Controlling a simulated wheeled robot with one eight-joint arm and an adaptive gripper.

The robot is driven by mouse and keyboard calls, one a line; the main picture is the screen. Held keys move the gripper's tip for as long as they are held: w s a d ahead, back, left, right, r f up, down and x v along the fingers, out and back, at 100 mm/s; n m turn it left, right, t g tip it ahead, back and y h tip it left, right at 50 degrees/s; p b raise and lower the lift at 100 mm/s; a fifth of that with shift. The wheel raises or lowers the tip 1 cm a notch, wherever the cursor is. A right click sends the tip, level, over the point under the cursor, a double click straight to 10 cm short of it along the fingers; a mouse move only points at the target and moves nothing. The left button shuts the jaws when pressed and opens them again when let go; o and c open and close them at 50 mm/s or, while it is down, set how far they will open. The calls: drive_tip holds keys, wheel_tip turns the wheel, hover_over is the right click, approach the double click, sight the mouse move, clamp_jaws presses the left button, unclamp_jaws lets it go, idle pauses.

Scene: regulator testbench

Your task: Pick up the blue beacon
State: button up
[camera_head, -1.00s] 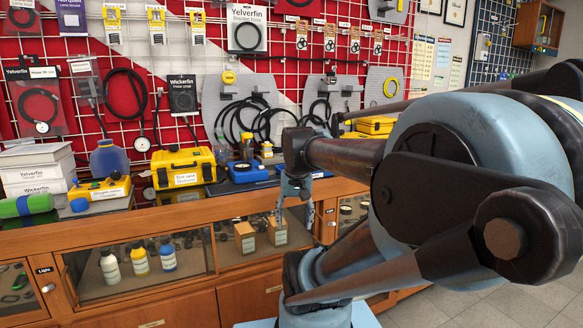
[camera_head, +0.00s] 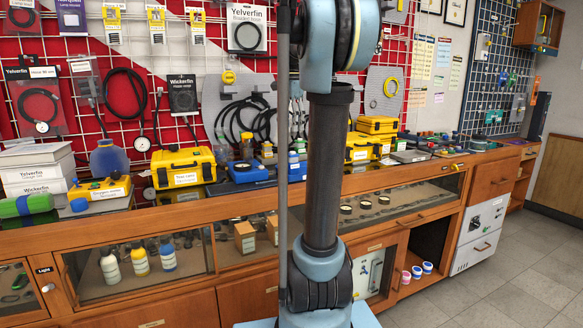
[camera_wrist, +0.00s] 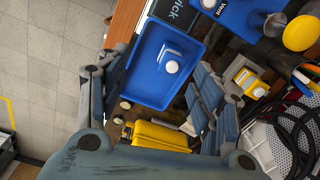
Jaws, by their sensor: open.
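I cannot make out for sure which thing is the blue beacon. In the head view my arm hides my gripper and part of the counter. A blue piece (camera_head: 297,173) shows just left of the arm there.
A yellow case (camera_head: 183,167) and a blue tray with a dark round part (camera_head: 247,172) stand left of my arm. Yellow boxes (camera_head: 376,125) stand to its right. A pegboard with hoses backs the counter. In the wrist view, cables (camera_wrist: 285,130) and a yellow case (camera_wrist: 160,136) lie close by.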

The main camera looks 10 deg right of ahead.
wheel_tip(320, 180, up, 2)
drive_tip(key=m, duration=0.2)
hover_over(292, 157)
drive_tip(key=w, duration=0.2)
drive_tip(key=f, duration=1.1)
drive_tip(key=shift+w+d, duration=0.2)
drive_tip(key=shift+w, duration=0.2)
drive_tip(key=shift+s+d+f, duration=0.1)
drive_tip(key=shift+f, duration=1.35)
drive_tip(key=shift+s+d+f, duration=0.1)
drive_tip(key=shift+f, duration=1.35)
drive_tip(key=c, duration=1.2)
